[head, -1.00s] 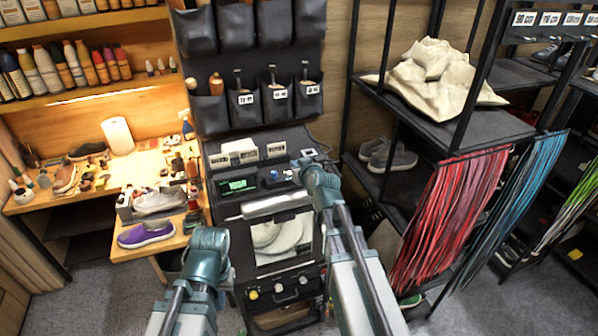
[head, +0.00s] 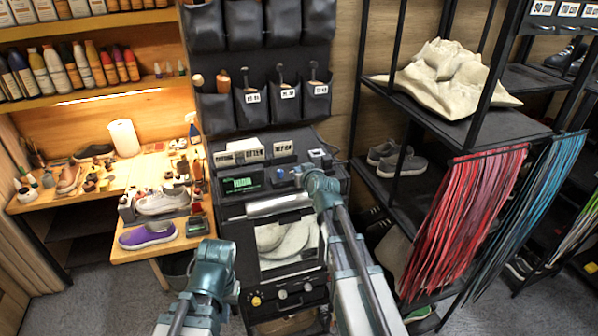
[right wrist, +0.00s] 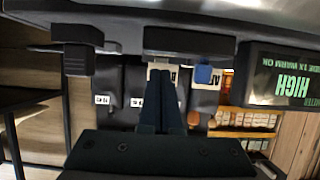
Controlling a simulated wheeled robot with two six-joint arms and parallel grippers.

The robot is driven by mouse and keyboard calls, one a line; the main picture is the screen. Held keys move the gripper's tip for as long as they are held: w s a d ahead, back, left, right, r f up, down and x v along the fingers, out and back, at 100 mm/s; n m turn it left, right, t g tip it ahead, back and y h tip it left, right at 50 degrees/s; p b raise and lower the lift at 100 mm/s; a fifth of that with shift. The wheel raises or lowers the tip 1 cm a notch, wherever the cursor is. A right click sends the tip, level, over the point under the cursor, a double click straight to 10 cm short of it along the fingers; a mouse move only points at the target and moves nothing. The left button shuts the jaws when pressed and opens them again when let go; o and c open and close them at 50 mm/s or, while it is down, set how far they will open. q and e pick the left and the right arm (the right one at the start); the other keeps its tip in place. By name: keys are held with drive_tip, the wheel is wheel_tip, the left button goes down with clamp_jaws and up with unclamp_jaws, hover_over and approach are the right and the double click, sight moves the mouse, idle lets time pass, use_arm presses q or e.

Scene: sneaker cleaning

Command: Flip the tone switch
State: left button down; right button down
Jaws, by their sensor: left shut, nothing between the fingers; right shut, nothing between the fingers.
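A black machine (head: 262,204) stands in the middle of the head view. Its display (head: 243,183) has green text, and in the right wrist view the display (right wrist: 285,80) shows "HIGH" upside down. A small blue switch-like part (head: 280,173) sits right of the display; it also shows in the right wrist view (right wrist: 204,74). Which control is the tone switch is not clearly labelled. My right gripper (right wrist: 161,72) is shut and empty, its fingertips beside the blue part; contact cannot be told. My left gripper (head: 212,250) is low in front of the machine, its fingers not clearly visible.
A wooden bench (head: 125,255) with a purple sneaker (head: 148,236) stands at left. Black pockets (head: 287,104) hang above the machine. At right, a black rack holds a cream cloth (head: 440,78), with red laces (head: 465,215) below.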

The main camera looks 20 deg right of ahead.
drive_tip(key=shift+s+f+b, duration=0.25)
drive_tip(key=shift+f+b, duration=0.3)
drive_tip(key=shift+f, duration=0.05)
drive_tip(key=shift+r, duration=0.2)
drive_tip(key=shift+r+p, duration=0.1)
drive_tip(key=shift+p, duration=0.2)
drive_tip(key=shift+w+r+p, duration=0.1)
drive_tip(key=shift+r+p, duration=0.25)
drive_tip(key=shift+p, duration=0.05)
drive_tip(key=shift+r+p, duration=0.3)
drive_tip(key=shift+r, duration=0.1)
